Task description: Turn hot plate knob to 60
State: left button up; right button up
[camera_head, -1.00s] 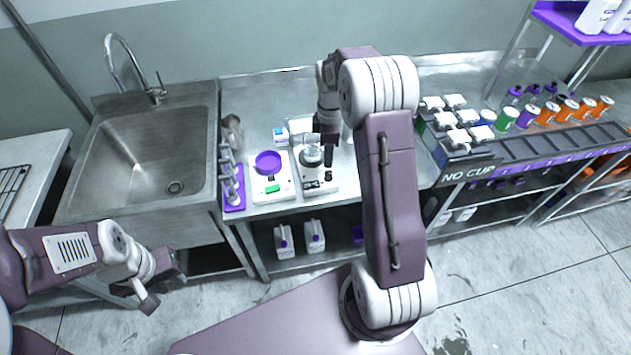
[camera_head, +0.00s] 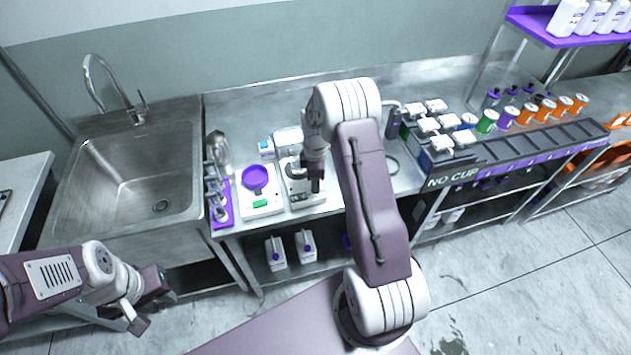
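The hot plate (camera_head: 308,202) is a white unit on the steel counter, right of the white scale. Its knob and dial are not clear; my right gripper covers part of its front. My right gripper (camera_head: 316,186) points down over the hot plate, close above or at its front panel. I cannot tell whether its fingers touch the knob or are apart. My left gripper (camera_head: 142,312) hangs low at the left, in front of the sink, away from the hot plate, its fingers apart and empty.
A scale (camera_head: 261,205) with a purple dish (camera_head: 255,178) stands left of the hot plate. A purple rack (camera_head: 221,213) with glassware is beside it. The sink (camera_head: 135,180) is at left. A block of white-capped containers (camera_head: 432,125) and coloured jars (camera_head: 487,121) are at right.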

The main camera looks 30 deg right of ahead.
jog(key=shift+f, duration=0.1)
grip_shut()
jog(key=shift+m, duration=0.3)
jog(key=m, duration=0.4)
jog(key=shift+s+m+p, duration=0.1)
jog(key=shift+m+p, duration=0.3)
jog(key=m, duration=0.6)
jog(key=shift+f+p, duration=0.1)
jog(key=shift+p, duration=0.2)
jog(key=m, duration=0.6)
jog(key=shift+s+m, duration=0.1)
jog(key=shift+m, duration=0.2)
jog(key=m, duration=0.5)
jog(key=shift+m+p, duration=0.3)
jog(key=shift+m, duration=0.3)
